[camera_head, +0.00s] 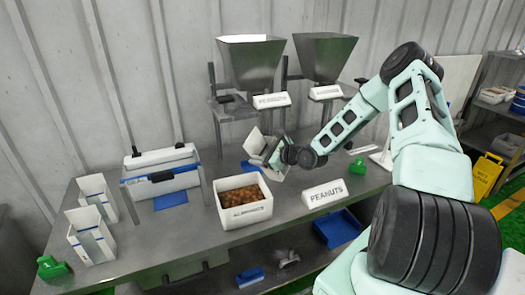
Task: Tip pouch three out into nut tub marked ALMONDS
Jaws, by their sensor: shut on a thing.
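The white nut tub marked ALMONDS (228,217) stands on the metal bench, with brown nuts inside. My gripper (277,152) is shut on a white pouch (255,142), above and behind the right back corner of that tub. The pouch is tilted; its number and mouth cannot be made out, and my gripper hides part of it. No nuts are seen falling. Two more white pouches with blue bands, one behind (98,194) and one in front (91,238), stand upright at the bench's left end.
A white block marked PEANUTS (325,194) stands right of the tub. Two metal hoppers, left (251,62) and right (325,56), rise behind. A white box with a blue band (161,172) and green items, left (53,268) and right (357,167), are on the bench.

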